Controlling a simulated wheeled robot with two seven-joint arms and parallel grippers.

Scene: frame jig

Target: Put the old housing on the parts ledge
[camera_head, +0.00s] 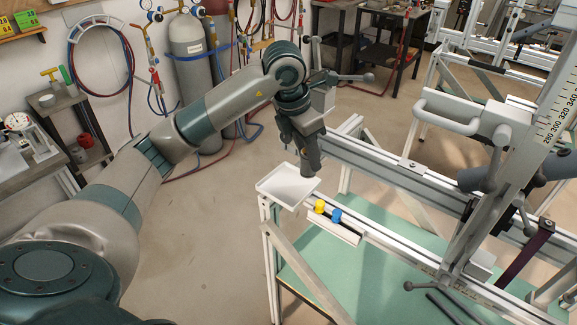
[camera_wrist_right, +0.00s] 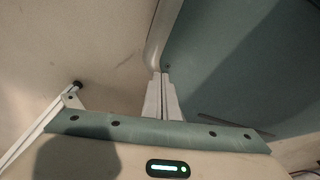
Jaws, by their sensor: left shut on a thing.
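My left gripper (camera_head: 307,165) points down just above the white parts ledge (camera_head: 272,190), a shallow tray at the frame's near left corner. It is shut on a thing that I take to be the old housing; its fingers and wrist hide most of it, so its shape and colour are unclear. I cannot tell whether the thing touches the ledge. My right gripper (camera_wrist_right: 161,97) shows in the right wrist view with its pale fingers together and nothing visible between them.
A yellow piece (camera_head: 320,206) and a blue piece (camera_head: 336,215) stand on a small white rack (camera_head: 334,231) beside the ledge. A metal rail (camera_head: 395,177) and an upright with a scale (camera_head: 510,165) stand to the right. Open floor lies left of the frame.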

